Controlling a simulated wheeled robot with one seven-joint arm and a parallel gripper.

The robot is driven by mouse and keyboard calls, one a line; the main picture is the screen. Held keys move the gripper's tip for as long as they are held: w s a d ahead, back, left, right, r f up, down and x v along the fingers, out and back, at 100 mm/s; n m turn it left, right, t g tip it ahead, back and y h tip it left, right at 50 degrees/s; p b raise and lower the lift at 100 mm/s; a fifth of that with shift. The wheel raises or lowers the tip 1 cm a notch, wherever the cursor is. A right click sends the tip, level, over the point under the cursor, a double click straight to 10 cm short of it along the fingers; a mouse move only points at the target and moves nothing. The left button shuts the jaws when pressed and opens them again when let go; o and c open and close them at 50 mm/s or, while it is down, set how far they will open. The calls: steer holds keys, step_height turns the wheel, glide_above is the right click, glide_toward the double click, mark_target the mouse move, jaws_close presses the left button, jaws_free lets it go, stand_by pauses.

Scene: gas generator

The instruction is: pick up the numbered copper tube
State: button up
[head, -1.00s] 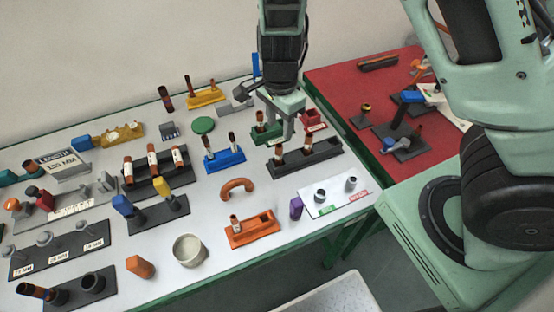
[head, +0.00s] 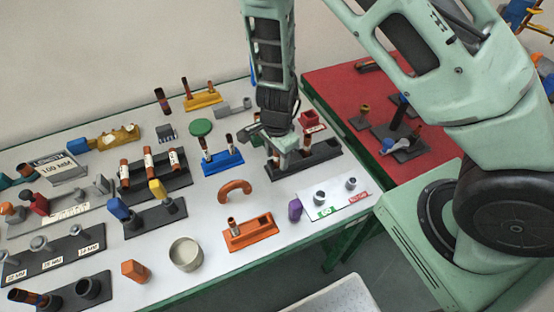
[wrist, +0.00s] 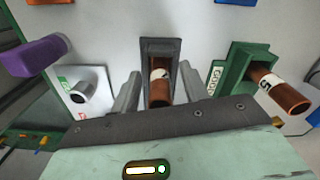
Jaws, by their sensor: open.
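My gripper (head: 283,157) is open and points down over the left part of a long black rack (head: 322,163). In the wrist view a copper tube (wrist: 159,94) with a white label stands in a dark slotted holder (wrist: 160,45), between my two spread fingers and apart from both. The mark on its label is too small to read surely. In the head view my gripper mostly hides this tube; another copper tube (head: 307,141) stands in the same rack to the right. In the wrist view, a numbered copper tube (wrist: 280,92) stands in a green holder (wrist: 237,68) at right.
A white plate with metal cups (head: 336,196) and a purple piece (head: 295,210) lie nearer on the table. A blue holder (head: 222,162) with copper tubes stands left of my gripper. A red table (head: 333,82) adjoins at right. An orange holder (head: 250,235) sits in front.

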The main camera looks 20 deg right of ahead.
steer(key=c, duration=0.9)
steer(key=shift+c, duration=0.2)
